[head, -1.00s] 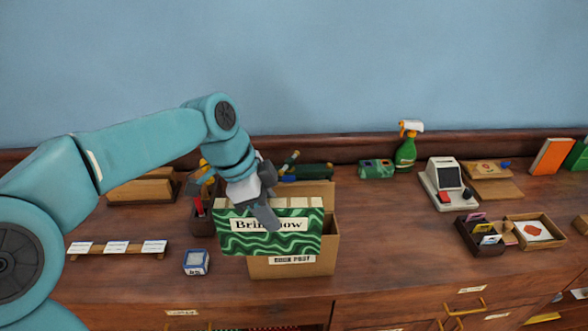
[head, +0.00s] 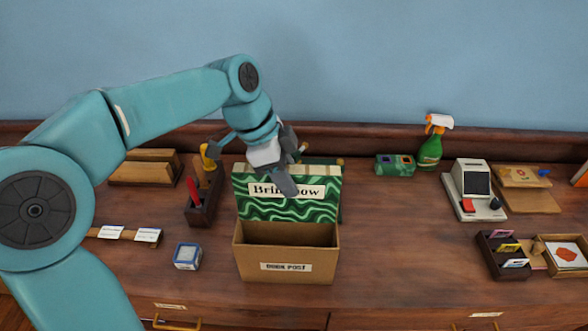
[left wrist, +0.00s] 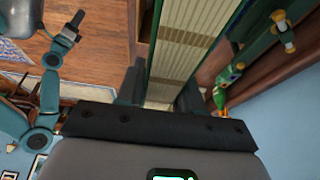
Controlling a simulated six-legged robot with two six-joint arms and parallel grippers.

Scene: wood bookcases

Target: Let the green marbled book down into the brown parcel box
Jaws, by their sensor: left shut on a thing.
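The green marbled book (head: 287,209), with a white label across its cover, is upright in the head view. My left gripper (head: 284,183) is shut on the book from above, hiding part of its label. In the left wrist view its pale page block (left wrist: 190,45) runs up from between the dark fingers (left wrist: 160,92). The brown parcel box (head: 253,261), labelled BOOK POST, stands open on the counter. The book's lower edge shows at the box's rear rim; I cannot tell whether it is over the opening or behind it. A small teal arm tip (left wrist: 70,32), likely my right gripper, shows in the left wrist view.
A blue-and-white cube (head: 187,256) and a dark organiser (head: 203,203) stand left of the box. A green spray bottle (head: 431,148) and a card terminal (head: 472,190) are at right.

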